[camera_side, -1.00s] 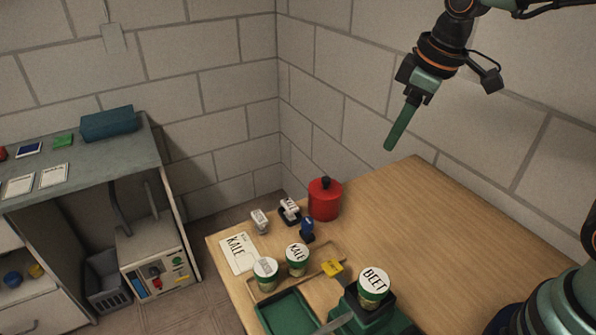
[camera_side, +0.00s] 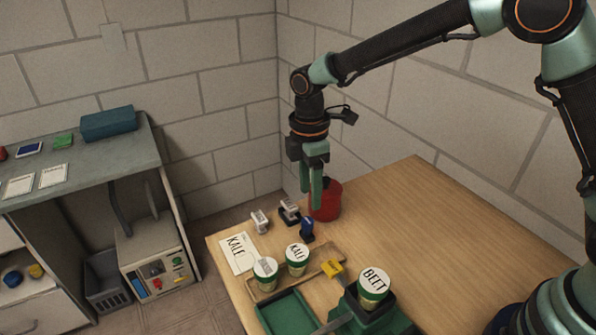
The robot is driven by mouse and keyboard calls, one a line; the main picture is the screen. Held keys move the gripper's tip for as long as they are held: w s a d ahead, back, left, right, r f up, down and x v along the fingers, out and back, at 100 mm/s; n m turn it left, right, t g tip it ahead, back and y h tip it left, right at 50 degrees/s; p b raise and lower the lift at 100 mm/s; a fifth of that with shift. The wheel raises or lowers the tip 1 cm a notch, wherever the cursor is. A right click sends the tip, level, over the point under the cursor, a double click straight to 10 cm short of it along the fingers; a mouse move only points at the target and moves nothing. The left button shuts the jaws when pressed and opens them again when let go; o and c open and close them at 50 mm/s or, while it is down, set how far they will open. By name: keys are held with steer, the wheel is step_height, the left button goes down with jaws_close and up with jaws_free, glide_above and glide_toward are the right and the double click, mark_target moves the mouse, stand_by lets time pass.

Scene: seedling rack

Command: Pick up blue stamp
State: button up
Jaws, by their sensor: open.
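The blue stamp (camera_side: 307,229) stands upright on the wooden table, in front of the red pot and to the right of the white-topped stamps. My gripper (camera_side: 312,200) hangs above the table, pointing down, with its green fingers above the blue stamp in the picture. It is open and holds nothing. The fingers overlap part of the red pot (camera_side: 328,207) in this view. The exact gap between fingertips and stamp is hard to judge.
A stamp with a dark base (camera_side: 289,211) and a grey-white stamp (camera_side: 260,221) stand close by. A KALE card (camera_side: 238,253), labelled cups (camera_side: 297,258), a yellow item (camera_side: 332,269) and a green tray (camera_side: 290,314) lie nearer. The table's right side (camera_side: 440,225) is clear.

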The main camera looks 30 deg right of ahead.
mark_target(307, 220)
step_height(307, 220, down, 4)
steer(key=shift+f, duration=0.25)
steer(key=shift+s+a+f, duration=0.1)
steer(key=shift+a+f, duration=0.1)
steer(key=shift+f, duration=1.15)
steer(key=shift+a+f, duration=0.15)
steer(key=shift+f, duration=1.15)
steer(key=shift+c, duration=0.3)
jaws_close()
